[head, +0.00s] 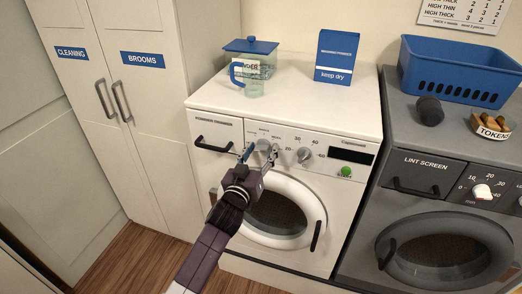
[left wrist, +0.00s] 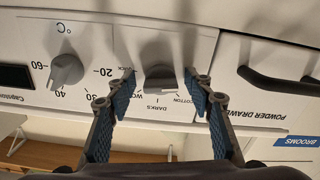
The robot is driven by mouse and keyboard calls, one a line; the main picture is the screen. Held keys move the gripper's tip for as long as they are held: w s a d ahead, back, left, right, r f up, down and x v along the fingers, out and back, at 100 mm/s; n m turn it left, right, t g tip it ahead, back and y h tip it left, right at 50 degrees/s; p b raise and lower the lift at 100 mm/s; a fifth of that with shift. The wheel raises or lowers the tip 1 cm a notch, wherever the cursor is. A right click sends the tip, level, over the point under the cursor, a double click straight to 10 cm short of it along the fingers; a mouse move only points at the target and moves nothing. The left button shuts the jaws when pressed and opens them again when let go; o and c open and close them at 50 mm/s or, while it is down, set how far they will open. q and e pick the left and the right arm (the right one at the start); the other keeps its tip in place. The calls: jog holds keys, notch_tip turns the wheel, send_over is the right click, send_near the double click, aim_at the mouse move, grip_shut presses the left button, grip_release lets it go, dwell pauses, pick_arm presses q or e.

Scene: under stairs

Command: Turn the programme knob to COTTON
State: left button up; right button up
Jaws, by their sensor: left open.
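The white washing machine (head: 300,180) has a grey programme knob (head: 263,145) on its front panel. In the left wrist view, which shows the panel upside down, the programme knob (left wrist: 160,76) has COTTON, DARKS and partly hidden words printed around it. I cannot tell for sure which word it points at. My left gripper (head: 259,154) is in front of the panel at this knob. In the left wrist view the fingers of the left gripper (left wrist: 159,82) are open, one on each side of the knob, with gaps showing. My right gripper is not in view.
The temperature knob (head: 304,155) sits right of the programme knob, near a green button (head: 346,171). The powder drawer handle (head: 213,145) is to the left. The round door (head: 285,212) lies below. A jug (head: 250,75) and a blue box (head: 337,55) stand on top.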

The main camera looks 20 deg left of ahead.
pick_arm(q)
jog(key=c, duration=1.2)
jog(key=shift+o, duration=0.2)
jog(key=shift+m, duration=0.3)
jog(key=m, duration=0.4)
jog(key=shift+a+p, duration=0.15)
jog(key=shift+p, duration=0.25)
jog(key=m, duration=0.5)
jog(key=o, duration=1.2)
jog(key=shift+c, duration=0.2)
